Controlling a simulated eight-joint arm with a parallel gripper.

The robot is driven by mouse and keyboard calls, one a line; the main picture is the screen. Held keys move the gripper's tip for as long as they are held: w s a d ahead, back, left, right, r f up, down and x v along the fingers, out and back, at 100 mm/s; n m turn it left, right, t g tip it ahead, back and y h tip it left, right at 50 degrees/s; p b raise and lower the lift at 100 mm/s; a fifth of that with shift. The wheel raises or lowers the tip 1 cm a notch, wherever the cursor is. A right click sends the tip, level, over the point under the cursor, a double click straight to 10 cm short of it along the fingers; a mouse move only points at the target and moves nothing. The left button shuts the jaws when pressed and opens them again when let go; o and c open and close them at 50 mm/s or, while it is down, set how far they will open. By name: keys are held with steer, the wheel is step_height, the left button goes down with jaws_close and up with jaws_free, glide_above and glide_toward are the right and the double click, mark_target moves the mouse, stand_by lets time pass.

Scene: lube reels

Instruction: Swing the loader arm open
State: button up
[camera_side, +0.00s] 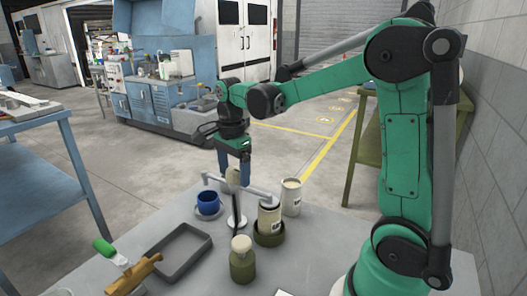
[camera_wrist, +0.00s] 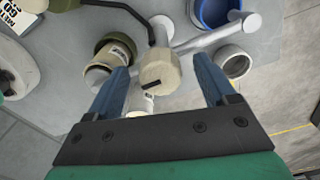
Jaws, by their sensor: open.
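The loader arm (camera_side: 258,190) is a grey horizontal bar on a slim upright post, seen in the side view among the cans and the blue cup. In the wrist view its bar (camera_wrist: 208,36) runs up to the right to a round end. A beige faceted knob (camera_wrist: 158,72) stands near the bar's other end. My gripper (camera_side: 235,178) points down over it, blue fingers apart. In the wrist view my gripper (camera_wrist: 162,67) has the knob between its fingers, with gaps on both sides. The knob is partly hidden by a finger in the side view.
A blue cup (camera_side: 208,202) stands left of the post. A labelled can in an olive holder (camera_side: 269,232) and a white can (camera_side: 291,197) stand right. An olive bottle (camera_side: 242,265), a grey tray (camera_side: 180,264) and a brass tool (camera_side: 134,275) are nearer the front.

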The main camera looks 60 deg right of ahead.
jaws_close()
steer(key=shift+m, duration=0.3)
stand_by(0.3)
steer(key=m, duration=0.3)
steer(key=shift+m, duration=0.3)
steer(key=m, duration=0.3)
steer(key=shift+m, duration=0.4)
steer(key=m, duration=0.4)
steer(key=shift+m, duration=2.1)
